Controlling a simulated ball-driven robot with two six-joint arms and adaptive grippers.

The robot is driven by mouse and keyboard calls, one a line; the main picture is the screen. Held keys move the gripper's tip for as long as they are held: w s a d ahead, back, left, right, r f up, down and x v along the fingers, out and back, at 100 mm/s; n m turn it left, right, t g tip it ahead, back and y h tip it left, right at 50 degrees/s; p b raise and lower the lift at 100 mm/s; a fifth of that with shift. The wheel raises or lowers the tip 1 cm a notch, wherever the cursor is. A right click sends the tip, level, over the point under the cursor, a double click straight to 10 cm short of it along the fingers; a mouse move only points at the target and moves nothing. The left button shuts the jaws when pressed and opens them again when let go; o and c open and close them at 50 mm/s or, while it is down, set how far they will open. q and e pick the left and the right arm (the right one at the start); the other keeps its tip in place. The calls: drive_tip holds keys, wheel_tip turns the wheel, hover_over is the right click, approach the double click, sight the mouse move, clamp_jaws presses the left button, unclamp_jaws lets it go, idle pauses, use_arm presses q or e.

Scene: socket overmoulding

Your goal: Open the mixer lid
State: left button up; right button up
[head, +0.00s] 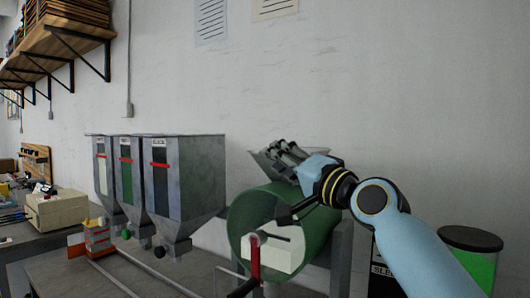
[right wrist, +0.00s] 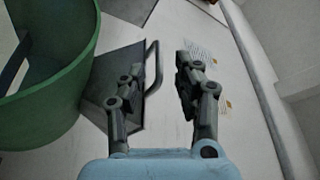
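The mixer is a green drum (head: 237,218) with an open round front, right of centre in the head view. Its rim also shows at the left of the right wrist view (right wrist: 75,75). The lid, a grey plate (head: 262,158), is tilted up at the drum's top back. In the right wrist view the lid (right wrist: 103,75) has a bent bar handle (right wrist: 154,68). My right gripper (head: 284,156) is at the lid, above the drum. Its fingers (right wrist: 157,75) are apart, with the handle appearing between them; contact cannot be told. My left gripper is out of view.
Three grey hoppers (head: 190,185) stand left of the mixer. A white block (head: 270,258) and a red upright lever (head: 254,262) show at the drum's front. The wall is close behind.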

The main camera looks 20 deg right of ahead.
drive_tip(key=x, duration=0.5)
drive_tip(key=shift+p, duration=0.3)
drive_tip(key=shift+d+f, duration=0.1)
drive_tip(key=shift+c, duration=0.2)
clamp_jaws()
